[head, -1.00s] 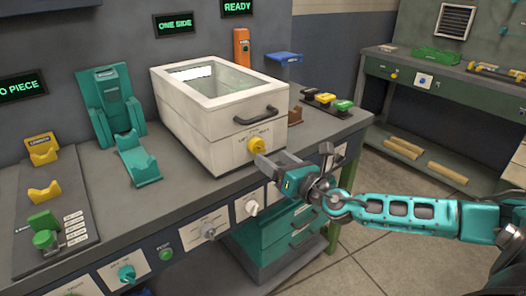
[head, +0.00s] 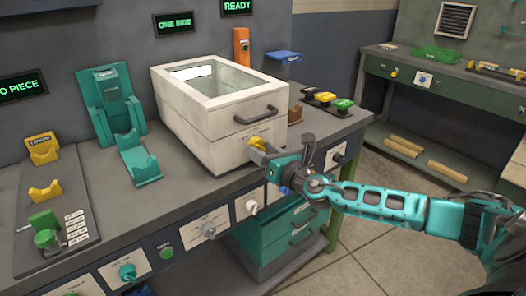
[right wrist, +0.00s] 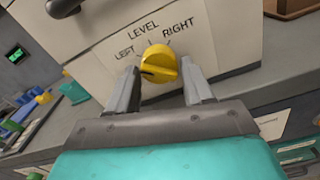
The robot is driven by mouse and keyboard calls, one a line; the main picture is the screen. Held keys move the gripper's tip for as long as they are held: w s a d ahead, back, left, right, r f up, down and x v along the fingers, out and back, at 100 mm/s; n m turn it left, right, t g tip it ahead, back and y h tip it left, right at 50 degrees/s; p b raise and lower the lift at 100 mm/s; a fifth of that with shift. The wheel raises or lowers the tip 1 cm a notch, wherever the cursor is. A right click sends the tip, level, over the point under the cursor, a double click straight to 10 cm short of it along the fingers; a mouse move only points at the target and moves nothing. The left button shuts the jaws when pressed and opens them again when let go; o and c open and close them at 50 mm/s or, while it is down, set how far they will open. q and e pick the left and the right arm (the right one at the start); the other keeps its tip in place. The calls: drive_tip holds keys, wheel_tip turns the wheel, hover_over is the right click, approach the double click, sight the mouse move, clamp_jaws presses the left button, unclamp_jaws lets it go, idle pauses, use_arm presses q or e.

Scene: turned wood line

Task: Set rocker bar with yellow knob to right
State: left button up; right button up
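The yellow knob (head: 257,142) sits low on the front of a white box with a glass top (head: 212,122). In the right wrist view the knob (right wrist: 160,64) is close, below the printed words LEFT, LEVEL and RIGHT. A dark mark shows on the knob's lower left; I cannot tell its exact setting. My right gripper (head: 260,153) is at the knob, and in the right wrist view its two fingers (right wrist: 162,82) are apart, one on each side of the knob. Small gaps seem to show beside it. No rocker bar can be made out. My left gripper is not in view.
A black handle (head: 256,115) juts out above the knob. A white knob (head: 251,206) and a grey knob (head: 209,230) are on the bench front below. A teal stand (head: 112,110) is left of the box. Yellow and green blocks (head: 342,104) lie at right.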

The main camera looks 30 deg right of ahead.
drive_tip(key=c, duration=0.7)
